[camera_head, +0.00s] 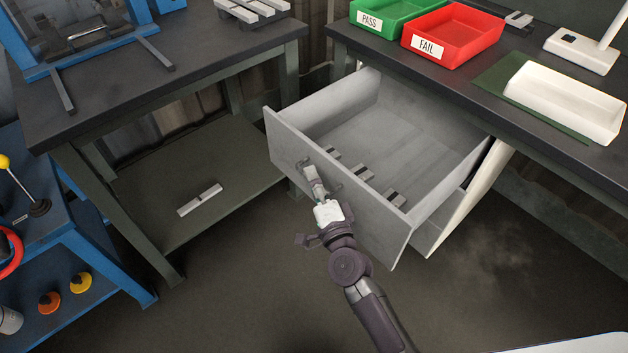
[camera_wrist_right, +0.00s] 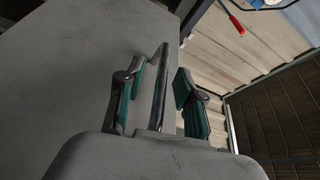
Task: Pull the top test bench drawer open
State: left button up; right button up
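The grey top drawer (camera_head: 372,135) of the test bench (camera_head: 470,95) stands pulled far out in the head view, its inside showing. My right gripper (camera_head: 317,178) is at the drawer's front panel, over the handle. In the right wrist view the handle bar (camera_wrist_right: 160,85) runs between the two green-padded fingers of my right gripper (camera_wrist_right: 158,98). The fingers are apart, with a visible gap on each side of the bar. Part of the handle is hidden by the gripper in the head view. My left gripper is not in view.
Small metal parts (camera_head: 362,172) lie in the drawer. Green PASS (camera_head: 383,17) and red FAIL (camera_head: 455,38) bins stand on the bench. A second workbench (camera_head: 130,85) is at left, with a blue cart (camera_head: 60,235) before it. Floor in front of the drawer is clear.

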jog(key=v, duration=1.2)
jog(key=shift+f, duration=0.2)
